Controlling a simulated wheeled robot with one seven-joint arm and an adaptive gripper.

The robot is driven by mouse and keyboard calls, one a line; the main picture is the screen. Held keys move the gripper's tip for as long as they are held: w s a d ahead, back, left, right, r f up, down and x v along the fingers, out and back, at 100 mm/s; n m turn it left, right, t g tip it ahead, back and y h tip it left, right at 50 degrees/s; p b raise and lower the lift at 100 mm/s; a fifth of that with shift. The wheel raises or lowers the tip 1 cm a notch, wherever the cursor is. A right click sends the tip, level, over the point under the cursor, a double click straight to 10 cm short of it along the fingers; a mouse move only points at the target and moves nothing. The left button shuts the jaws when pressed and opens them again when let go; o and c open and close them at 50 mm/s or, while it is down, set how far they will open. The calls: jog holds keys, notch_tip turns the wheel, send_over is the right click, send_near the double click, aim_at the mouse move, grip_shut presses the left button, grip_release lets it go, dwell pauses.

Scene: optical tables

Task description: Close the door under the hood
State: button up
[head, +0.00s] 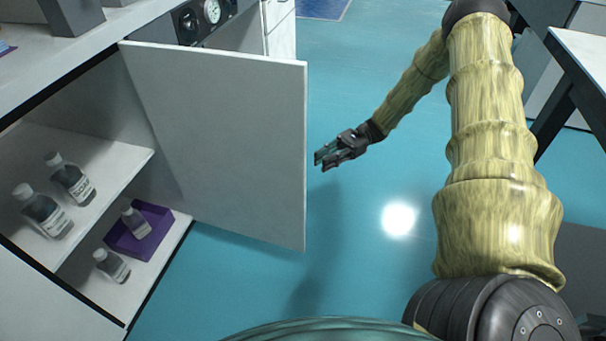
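The cabinet door (225,135) under the hood is a flat white panel. It stands wide open, swung out from the cabinet on the left into the room. My gripper (325,161) is in the air just right of the door's free edge, apart from it in the picture. Its two dark fingers point left toward the door and show a gap between them, with nothing held. The open cabinet shows two shelves (98,165). The handle of the door does not show.
Several bottles (72,180) stand on the shelves, one in a purple tray (160,228). The hood's counter (110,35) is above, with gauges (212,11) behind the door. A table (585,50) is at the upper right. The blue floor right of the door is clear.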

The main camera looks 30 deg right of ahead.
jog(key=a, duration=0.2)
jog(key=a+b, duration=0.1)
jog(key=a, duration=0.2)
jog(key=a+b, duration=0.1)
jog(key=a, duration=0.2)
jog(key=shift+s+a, duration=0.25)
jog(key=shift+s, duration=0.15)
grip_shut()
